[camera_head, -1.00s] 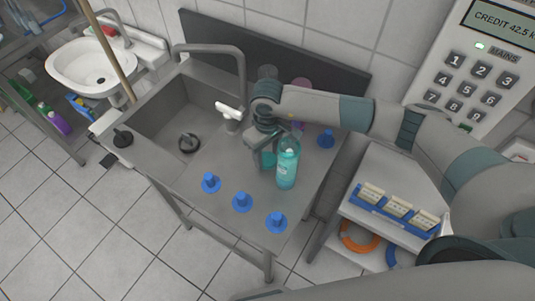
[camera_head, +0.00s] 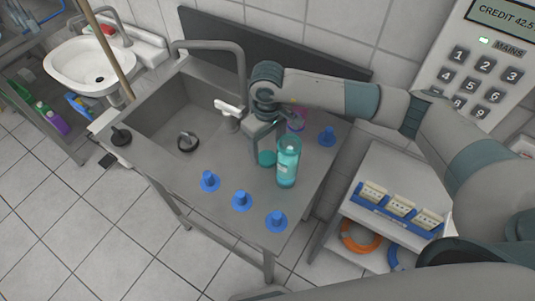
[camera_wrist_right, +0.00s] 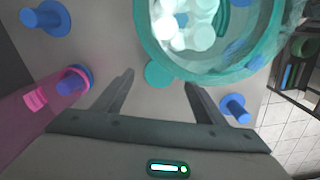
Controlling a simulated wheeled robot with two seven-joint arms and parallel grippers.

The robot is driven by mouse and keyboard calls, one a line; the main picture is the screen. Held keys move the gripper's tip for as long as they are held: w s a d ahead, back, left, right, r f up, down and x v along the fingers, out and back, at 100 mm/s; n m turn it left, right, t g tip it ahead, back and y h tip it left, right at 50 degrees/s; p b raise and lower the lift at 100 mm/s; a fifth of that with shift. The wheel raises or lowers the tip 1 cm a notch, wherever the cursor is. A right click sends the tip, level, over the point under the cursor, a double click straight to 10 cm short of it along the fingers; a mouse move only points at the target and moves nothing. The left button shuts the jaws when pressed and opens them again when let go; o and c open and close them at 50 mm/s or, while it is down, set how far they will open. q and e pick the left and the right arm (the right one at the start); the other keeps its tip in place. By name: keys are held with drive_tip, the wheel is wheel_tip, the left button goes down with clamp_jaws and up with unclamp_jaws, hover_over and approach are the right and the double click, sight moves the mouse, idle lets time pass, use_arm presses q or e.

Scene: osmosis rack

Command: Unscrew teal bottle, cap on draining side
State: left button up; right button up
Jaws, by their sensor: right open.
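The teal bottle (camera_head: 288,165) stands upright on the draining side of the steel sink unit. Its mouth is open in the right wrist view (camera_wrist_right: 215,62), with several pale round pieces inside. The teal cap (camera_head: 266,158) lies on the draining surface just left of the bottle; it also shows in the right wrist view (camera_wrist_right: 160,73), between the fingers in the picture. My right gripper (camera_head: 265,143) is over the cap beside the bottle, with its fingers (camera_wrist_right: 159,84) apart and nothing held. My left gripper is not in view.
Several blue pegs stand around the draining surface, including one near its front (camera_head: 241,200). A pink bottle (camera_head: 297,121) is behind the gripper, partly hidden. The sink basin (camera_head: 165,118) with a tap (camera_head: 228,108) lies left. A shelf with a blue tray (camera_head: 374,203) stands right.

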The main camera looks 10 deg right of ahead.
sight(267, 158)
wheel_tip(267, 158, up, 9)
drive_tip(key=b, duration=0.3)
drive_tip(key=shift+f+b, duration=0.15)
drive_tip(key=shift+b, duration=0.25)
idle(0.3)
